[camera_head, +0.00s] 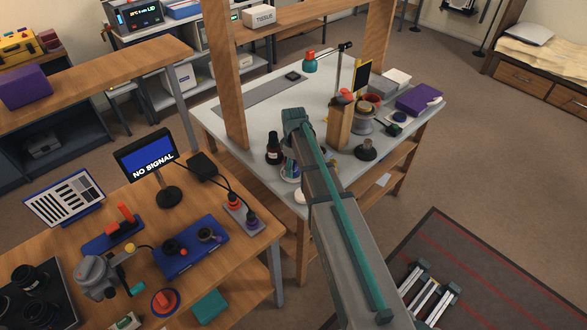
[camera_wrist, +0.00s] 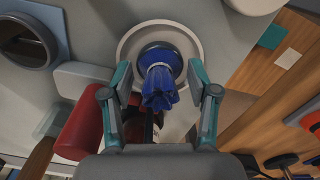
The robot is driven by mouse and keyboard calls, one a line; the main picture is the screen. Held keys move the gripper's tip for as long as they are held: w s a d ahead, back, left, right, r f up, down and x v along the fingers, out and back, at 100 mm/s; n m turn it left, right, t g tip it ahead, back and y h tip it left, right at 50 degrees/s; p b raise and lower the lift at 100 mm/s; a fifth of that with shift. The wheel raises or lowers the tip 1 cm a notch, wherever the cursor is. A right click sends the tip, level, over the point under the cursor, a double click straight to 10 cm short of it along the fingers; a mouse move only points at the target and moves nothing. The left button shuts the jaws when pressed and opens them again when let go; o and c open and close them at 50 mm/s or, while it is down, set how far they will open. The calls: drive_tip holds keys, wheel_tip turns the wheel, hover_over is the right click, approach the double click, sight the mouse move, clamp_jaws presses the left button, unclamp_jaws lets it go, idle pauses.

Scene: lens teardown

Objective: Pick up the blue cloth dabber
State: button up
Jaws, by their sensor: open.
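The blue cloth dabber (camera_wrist: 159,88) shows in the wrist view, a bunched blue cloth head on a round dark blue part. It lies over a round pale dish (camera_wrist: 126,48). My gripper (camera_wrist: 159,77) is open, with one finger on each side of the dabber and a visible gap on both sides. Whether the fingers are level with the dabber in height, I cannot tell. In the head view my arm hides most of this spot; part of a pale round thing (camera_head: 289,177) shows beside the arm on the grey-topped bench.
A dark bottle (camera_head: 273,152) stands left of my arm on the bench. A wooden block (camera_head: 340,125) and a dark round-based stand (camera_head: 366,151) are to the right. In the wrist view a red cylinder (camera_wrist: 86,122) lies close by the left finger.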

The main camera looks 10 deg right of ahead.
drive_tip(key=shift+c, duration=0.4)
drive_tip(key=c, duration=1)
drive_tip(key=shift+o, duration=0.2)
drive_tip(key=shift+r, duration=0.1)
drive_tip(key=shift+r+b, duration=0.65)
drive_tip(key=shift+r, duration=0.15)
drive_tip(key=s+r+b, duration=0.4)
drive_tip(key=s+r, duration=0.7)
drive_tip(key=s, duration=0.3)
drive_tip(key=shift+r, duration=0.1)
